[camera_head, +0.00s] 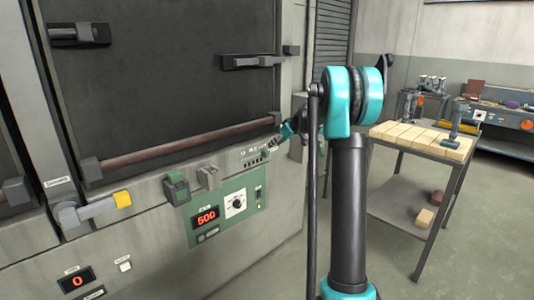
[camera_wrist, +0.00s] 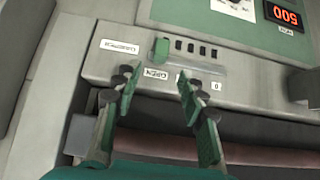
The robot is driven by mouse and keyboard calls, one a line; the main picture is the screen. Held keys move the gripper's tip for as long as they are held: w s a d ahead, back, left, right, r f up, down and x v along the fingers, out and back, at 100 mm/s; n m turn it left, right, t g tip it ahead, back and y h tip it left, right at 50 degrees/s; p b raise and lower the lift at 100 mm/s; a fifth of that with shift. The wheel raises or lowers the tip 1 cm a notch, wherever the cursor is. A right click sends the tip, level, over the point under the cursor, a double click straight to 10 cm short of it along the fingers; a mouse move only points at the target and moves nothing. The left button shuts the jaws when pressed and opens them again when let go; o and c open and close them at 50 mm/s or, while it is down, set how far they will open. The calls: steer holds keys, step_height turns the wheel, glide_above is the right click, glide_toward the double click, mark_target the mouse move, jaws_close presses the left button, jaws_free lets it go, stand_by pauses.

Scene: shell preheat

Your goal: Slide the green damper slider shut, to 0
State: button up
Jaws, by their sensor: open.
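The green damper slider (camera_wrist: 162,47) shows in the wrist view at the left end of a row of dark slots. The label OPEN (camera_wrist: 157,73) is on its side of the plate; the label 0 (camera_wrist: 216,86) is toward the other end. My gripper (camera_wrist: 157,80) is open, its two green fingers apart and empty, just below the slider in that view. I see no contact with the slider. In the head view the damper plate (camera_head: 252,156) is small, and my gripper is partly hidden by my arm.
A green panel (camera_head: 230,215) with a red 500 display (camera_head: 206,217) is below the damper plate. A brown bar handle (camera_head: 190,142) crosses the dark door above it. A cart with pale bricks (camera_head: 422,138) stands on the right; the floor between is open.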

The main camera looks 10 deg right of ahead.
mark_target(267, 152)
steer(key=x, duration=0.9)
jaws_close()
steer(key=shift+a, duration=0.1)
